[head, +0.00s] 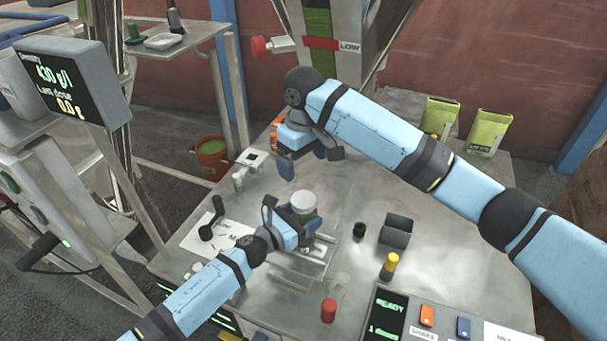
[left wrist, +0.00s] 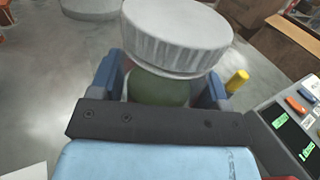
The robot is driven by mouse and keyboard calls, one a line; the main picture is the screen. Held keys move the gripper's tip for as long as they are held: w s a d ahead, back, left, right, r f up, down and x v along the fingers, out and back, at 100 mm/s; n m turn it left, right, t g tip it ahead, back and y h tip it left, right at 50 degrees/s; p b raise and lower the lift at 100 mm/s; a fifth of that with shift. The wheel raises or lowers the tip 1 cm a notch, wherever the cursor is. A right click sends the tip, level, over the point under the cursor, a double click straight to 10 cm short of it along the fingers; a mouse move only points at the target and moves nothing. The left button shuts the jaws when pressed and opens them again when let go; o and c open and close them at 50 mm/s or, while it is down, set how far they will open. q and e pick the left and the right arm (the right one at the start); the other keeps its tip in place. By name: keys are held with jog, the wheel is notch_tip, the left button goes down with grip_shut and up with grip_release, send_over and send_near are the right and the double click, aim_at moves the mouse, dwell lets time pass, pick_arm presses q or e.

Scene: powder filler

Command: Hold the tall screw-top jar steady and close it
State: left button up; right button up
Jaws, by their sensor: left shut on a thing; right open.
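The tall screw-top jar has a greenish body (left wrist: 158,88) and stands upright at the middle of the metal table. A white ribbed lid (head: 302,202) sits on its top; the lid also shows large in the left wrist view (left wrist: 180,38). I cannot tell how tightly the lid sits. My left gripper (head: 297,224) is shut on the jar's body, one finger on each side, below the lid. My right gripper (head: 309,162) is open and empty, above and behind the jar, apart from the lid. The jar's lower part is hidden by my left gripper.
Right of the jar are a small black item (head: 359,230), a dark grey bin (head: 397,231) and a yellow-capped bottle (head: 389,265). A red cylinder (head: 328,310) and a control panel (head: 430,318) are at the front. Green pouches (head: 489,130) stand at the back right.

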jog(key=shift+r, duration=0.35)
pick_arm(q)
jog(key=o, duration=1.8)
jog(key=shift+s+a, duration=0.1)
jog(key=v, duration=1.3)
jog(key=shift+s+a, duration=0.2)
